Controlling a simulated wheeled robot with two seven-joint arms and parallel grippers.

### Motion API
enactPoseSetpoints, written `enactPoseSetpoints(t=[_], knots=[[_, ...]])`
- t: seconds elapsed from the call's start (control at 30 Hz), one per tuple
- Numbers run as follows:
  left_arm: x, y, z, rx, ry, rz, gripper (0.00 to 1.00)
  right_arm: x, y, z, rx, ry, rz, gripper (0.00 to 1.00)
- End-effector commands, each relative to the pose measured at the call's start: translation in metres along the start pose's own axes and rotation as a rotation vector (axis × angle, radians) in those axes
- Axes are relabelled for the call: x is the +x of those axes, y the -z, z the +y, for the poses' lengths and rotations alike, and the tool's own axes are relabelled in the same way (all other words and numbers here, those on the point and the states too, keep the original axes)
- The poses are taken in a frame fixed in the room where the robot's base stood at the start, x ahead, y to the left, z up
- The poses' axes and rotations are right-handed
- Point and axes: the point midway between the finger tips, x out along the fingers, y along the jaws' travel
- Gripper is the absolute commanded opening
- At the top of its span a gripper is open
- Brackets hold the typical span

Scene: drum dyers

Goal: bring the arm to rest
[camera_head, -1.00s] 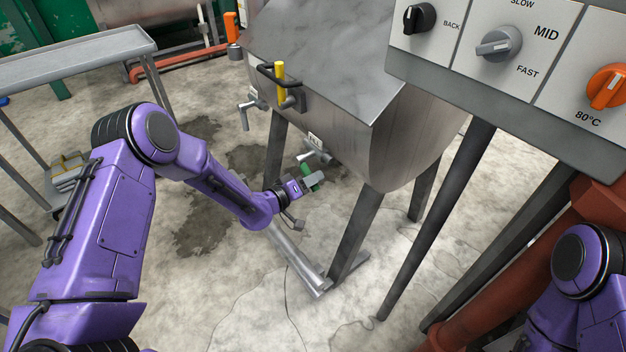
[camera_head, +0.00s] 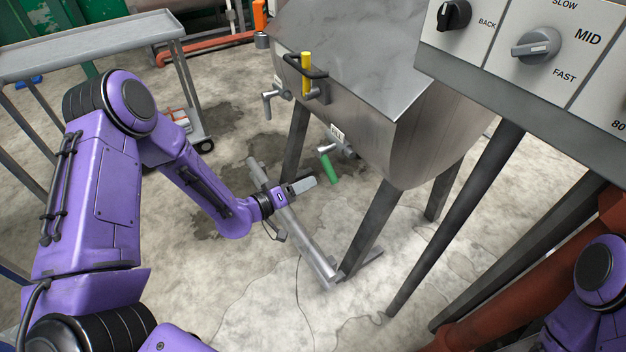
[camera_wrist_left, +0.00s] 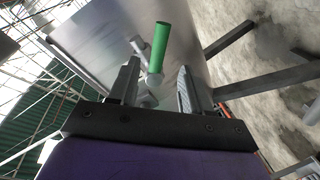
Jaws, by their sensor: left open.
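My left arm reaches in from the left of the head view, and its gripper (camera_head: 303,186) is below the steel drum, apart from the green-handled valve (camera_head: 328,166). In the left wrist view the two fingers of the gripper (camera_wrist_left: 157,88) are spread with nothing between them. The green handle (camera_wrist_left: 160,47) shows ahead of and beyond the fingers, standing clear of them. Part of my right arm (camera_head: 598,290) shows at the lower right of the head view; its gripper is out of the picture.
The steel drum (camera_head: 350,60) stands on dark legs, with a yellow-handled latch (camera_head: 306,72) and a small tap (camera_head: 271,100). A control panel (camera_head: 540,50) overhangs at the upper right. A metal cart (camera_head: 90,45) stands at the left. Bare concrete floor lies below the arm.

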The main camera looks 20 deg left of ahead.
Motion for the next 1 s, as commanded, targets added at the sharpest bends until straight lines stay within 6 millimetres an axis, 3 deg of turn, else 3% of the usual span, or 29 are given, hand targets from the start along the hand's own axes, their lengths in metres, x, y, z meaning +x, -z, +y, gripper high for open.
enactPoseSetpoints(t=[0.5, 0.6, 0.67, 0.77, 0.83, 0.9, 1.0], knots=[[-0.001, 0.0, 0.0, 0.02, 0.002, -0.001, 0.48, 0.0, 0.0, 0.0, 0.0, 0.0, 0.0, 0.7], [-0.007, 0.001, -0.018, 0.025, 0.11, 0.037, 0.48, 0.0, 0.0, 0.0, 0.0, 0.0, 0.0, 0.7], [-0.018, -0.011, -0.032, 0.009, 0.239, 0.045, 0.48, -0.002, 0.001, 0.0, 0.0, 0.0, 0.0, 0.7], [-0.068, -0.06, -0.057, -0.008, 0.555, -0.04, 0.48, -0.021, 0.009, 0.002, 0.0, 0.0, 0.0, 0.7], [-0.119, -0.097, -0.069, 0.003, 0.776, -0.13, 0.48, -0.034, 0.014, 0.003, 0.0, 0.0, 0.0, 0.7], [-0.172, -0.125, -0.073, 0.029, 0.957, -0.219, 0.48, -0.044, 0.018, 0.004, 0.0, 0.0, 0.0, 0.7], [-0.236, -0.148, -0.069, 0.073, 1.137, -0.322, 0.48, -0.057, 0.024, 0.005, 0.0, 0.0, 0.0, 0.7]])
